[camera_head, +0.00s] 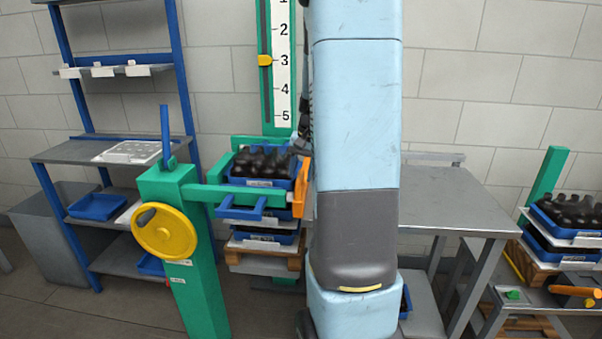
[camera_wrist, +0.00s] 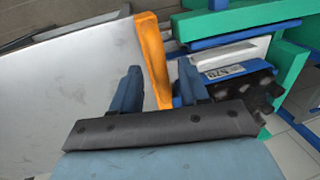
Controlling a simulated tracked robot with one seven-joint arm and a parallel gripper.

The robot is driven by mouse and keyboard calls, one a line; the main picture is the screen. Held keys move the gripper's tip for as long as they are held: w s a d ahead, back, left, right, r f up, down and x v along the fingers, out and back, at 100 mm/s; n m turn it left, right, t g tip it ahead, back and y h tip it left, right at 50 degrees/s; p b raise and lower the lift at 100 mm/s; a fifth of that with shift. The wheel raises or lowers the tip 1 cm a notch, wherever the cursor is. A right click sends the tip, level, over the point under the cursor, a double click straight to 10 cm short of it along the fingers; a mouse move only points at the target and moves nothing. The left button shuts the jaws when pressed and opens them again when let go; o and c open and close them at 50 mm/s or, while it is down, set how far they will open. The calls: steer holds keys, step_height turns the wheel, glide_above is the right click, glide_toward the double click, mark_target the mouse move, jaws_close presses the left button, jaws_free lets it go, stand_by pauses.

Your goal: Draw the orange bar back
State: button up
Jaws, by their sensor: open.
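The orange bar (camera_head: 301,187) stands at the right end of the green frame, beside the blue crate of dark bottles (camera_head: 262,165). In the wrist view the orange bar (camera_wrist: 153,52) runs up between the two blue fingers of my gripper (camera_wrist: 160,66), with its lower end hidden behind the dark palm edge. My gripper is open, with a gap showing on each side of the bar; I cannot tell the depth between bar and fingers. In the head view my gripper is hidden behind my light blue arm.
A grey table (camera_head: 440,200) stands right of my arm. A green post with a yellow handwheel (camera_head: 165,230) stands left of the crate. A blue-framed shelf (camera_head: 100,150) is further left. Another bottle crate (camera_head: 565,235) and an orange handle (camera_head: 575,291) are at far right.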

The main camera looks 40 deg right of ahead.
steer(key=shift+f, duration=0.3)
steer(key=shift+c, duration=0.2)
jaws_close()
stand_by(0.3)
